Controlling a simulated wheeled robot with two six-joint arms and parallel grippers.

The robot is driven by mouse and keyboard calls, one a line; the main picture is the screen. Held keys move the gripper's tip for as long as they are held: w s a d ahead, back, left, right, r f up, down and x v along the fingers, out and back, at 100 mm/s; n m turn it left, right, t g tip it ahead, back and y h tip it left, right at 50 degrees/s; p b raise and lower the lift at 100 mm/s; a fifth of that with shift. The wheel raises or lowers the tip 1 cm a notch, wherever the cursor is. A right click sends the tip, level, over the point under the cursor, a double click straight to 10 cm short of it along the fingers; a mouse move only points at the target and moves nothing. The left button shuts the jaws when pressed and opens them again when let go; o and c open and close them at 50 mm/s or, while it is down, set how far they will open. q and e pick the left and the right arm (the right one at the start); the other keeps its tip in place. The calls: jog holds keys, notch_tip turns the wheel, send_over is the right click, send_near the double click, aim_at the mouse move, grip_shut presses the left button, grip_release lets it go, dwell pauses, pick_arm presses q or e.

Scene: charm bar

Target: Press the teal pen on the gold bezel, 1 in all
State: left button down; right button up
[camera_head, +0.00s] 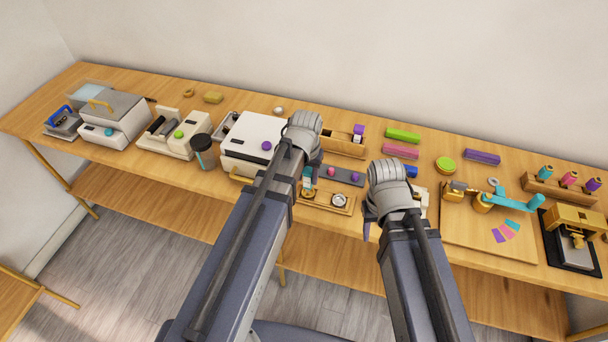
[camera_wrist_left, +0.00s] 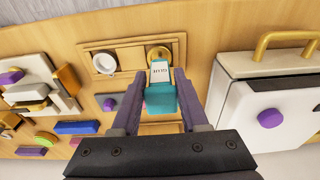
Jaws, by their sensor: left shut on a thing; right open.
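My left gripper (camera_head: 309,172) is shut on the teal pen, whose teal body (camera_wrist_left: 161,97) and white, marked section (camera_wrist_left: 159,71) show between the fingers in the left wrist view. In the head view the pen (camera_head: 307,184) is partly hidden by the gripper. The gold bezel (camera_wrist_left: 158,50) sits in a wooden tray (camera_wrist_left: 127,43), right at the pen's far end; I cannot tell whether they touch. The gold bezel (camera_head: 308,194) also shows in the head view, left of a silver bezel (camera_head: 340,200). My right gripper (camera_head: 375,218) is open and empty, right of the tray.
A dark holder (camera_head: 351,177) with coloured knobs lies behind the tray. A white box (camera_head: 251,139) with a purple knob stands left of my left gripper. A wooden rack (camera_head: 344,147) holds a purple pen. Coloured bars and a wooden board (camera_head: 475,233) lie to the right.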

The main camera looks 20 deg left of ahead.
pick_arm(q)
jog(key=shift+f+b, duration=0.4)
jog(key=shift+f, duration=0.05)
dwell(1.2)
jog(key=shift+r, duration=0.15)
notch_tip(320, 180, up, 7)
jog(key=p, duration=0.7)
